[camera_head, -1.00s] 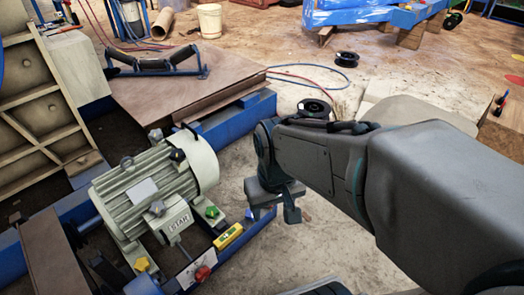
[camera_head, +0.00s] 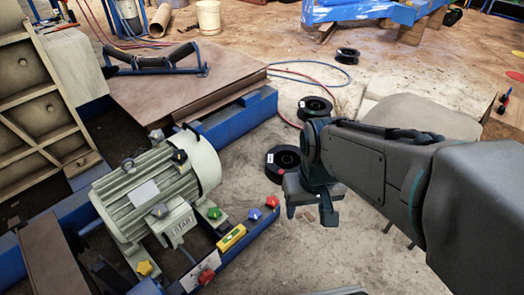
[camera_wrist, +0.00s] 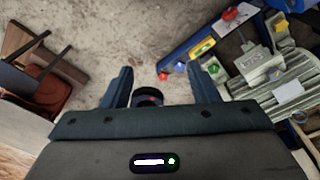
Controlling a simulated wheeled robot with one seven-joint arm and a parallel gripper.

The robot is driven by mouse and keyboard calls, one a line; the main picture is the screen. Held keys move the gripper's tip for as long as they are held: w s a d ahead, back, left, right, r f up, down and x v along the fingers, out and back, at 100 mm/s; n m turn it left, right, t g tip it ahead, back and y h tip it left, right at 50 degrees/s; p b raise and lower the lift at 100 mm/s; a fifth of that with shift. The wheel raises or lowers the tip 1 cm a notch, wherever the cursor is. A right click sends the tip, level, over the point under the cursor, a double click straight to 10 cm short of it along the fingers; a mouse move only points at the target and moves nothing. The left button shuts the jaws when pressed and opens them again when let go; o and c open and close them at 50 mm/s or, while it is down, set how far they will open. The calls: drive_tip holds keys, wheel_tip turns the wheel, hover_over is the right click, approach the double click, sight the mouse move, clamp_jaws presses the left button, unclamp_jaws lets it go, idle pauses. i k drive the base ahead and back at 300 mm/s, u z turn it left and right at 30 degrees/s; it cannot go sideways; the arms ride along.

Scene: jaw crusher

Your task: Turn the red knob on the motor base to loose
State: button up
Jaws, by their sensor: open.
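The grey motor (camera_head: 150,200) sits on a blue base (camera_head: 240,245). One red knob (camera_head: 272,202) is at the base's right end, beside a blue knob (camera_head: 254,214). Another red knob (camera_head: 206,276) is at the near side of the base. In the wrist view the end red knob (camera_wrist: 163,76) shows between the fingers' lines, and the other red knob (camera_wrist: 229,13) is at the upper right. My gripper (camera_head: 309,213) is open and empty, pointing down, to the right of the end red knob and apart from it. The wrist view shows both fingers (camera_wrist: 158,70) spread.
A green knob (camera_head: 214,213), yellow knob (camera_head: 144,268) and yellow level (camera_head: 231,237) are around the motor. Black spools (camera_head: 283,160) lie on the floor behind my gripper. A brown plate (camera_head: 185,85) is at the back.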

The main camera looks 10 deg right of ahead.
sight(273, 201)
drive_tip(key=k, duration=0.35)
drive_tip(key=z, duration=1.25)
drive_tip(key=i, duration=0.55)
drive_tip(key=u, duration=0.55)
drive_tip(key=i, duration=0.7)
drive_tip(key=u, duration=0.85)
